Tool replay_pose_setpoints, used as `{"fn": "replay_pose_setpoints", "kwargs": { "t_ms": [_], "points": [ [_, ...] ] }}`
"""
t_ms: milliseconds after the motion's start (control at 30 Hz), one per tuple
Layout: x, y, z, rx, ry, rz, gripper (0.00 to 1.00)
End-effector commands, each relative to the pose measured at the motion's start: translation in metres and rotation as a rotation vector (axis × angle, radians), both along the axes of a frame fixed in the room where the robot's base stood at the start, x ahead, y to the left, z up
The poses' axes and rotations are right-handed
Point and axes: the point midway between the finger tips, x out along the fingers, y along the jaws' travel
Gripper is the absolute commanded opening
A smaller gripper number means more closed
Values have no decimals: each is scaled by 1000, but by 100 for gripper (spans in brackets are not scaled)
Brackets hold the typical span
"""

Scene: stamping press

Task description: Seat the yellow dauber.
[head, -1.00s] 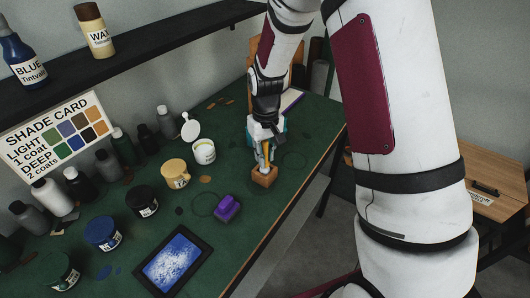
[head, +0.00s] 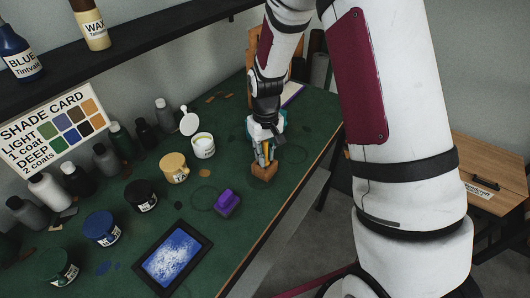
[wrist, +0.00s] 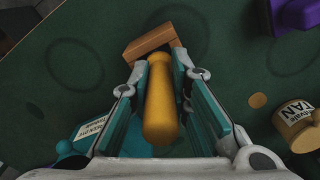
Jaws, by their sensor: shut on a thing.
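My gripper (head: 265,155) is shut on the yellow dauber (wrist: 162,105), gripping its rounded yellow handle between the two finger pads. In the head view the handle is mostly hidden by the fingers, low over the bench. A small wooden block (head: 264,173) sits directly below the fingertips on the green bench top. In the wrist view the wooden block (wrist: 148,42) lies just past the dauber's far end, which overlaps its edge in the picture. I cannot tell whether the dauber touches the block or is inside it.
A purple block (head: 227,202) lies left of the wooden block. A stamp pad (head: 207,244) with blue ink is at the front. A tan pot (head: 174,168), an open pot (head: 203,146) and several bottles stand to the left. The bench edge (head: 308,190) is close on the right.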

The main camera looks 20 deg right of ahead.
Motion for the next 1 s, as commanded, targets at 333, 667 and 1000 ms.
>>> {"fn": "replay_pose_setpoints", "kwargs": {
  "t_ms": [333, 667, 1000],
  "points": [
    [0, 0, -1, 0, 1, 0, 29],
    [0, 0, 0, 0, 0, 0, 41],
    [2, 0, 40, 0, -6, 0, 41]
  ]
}}
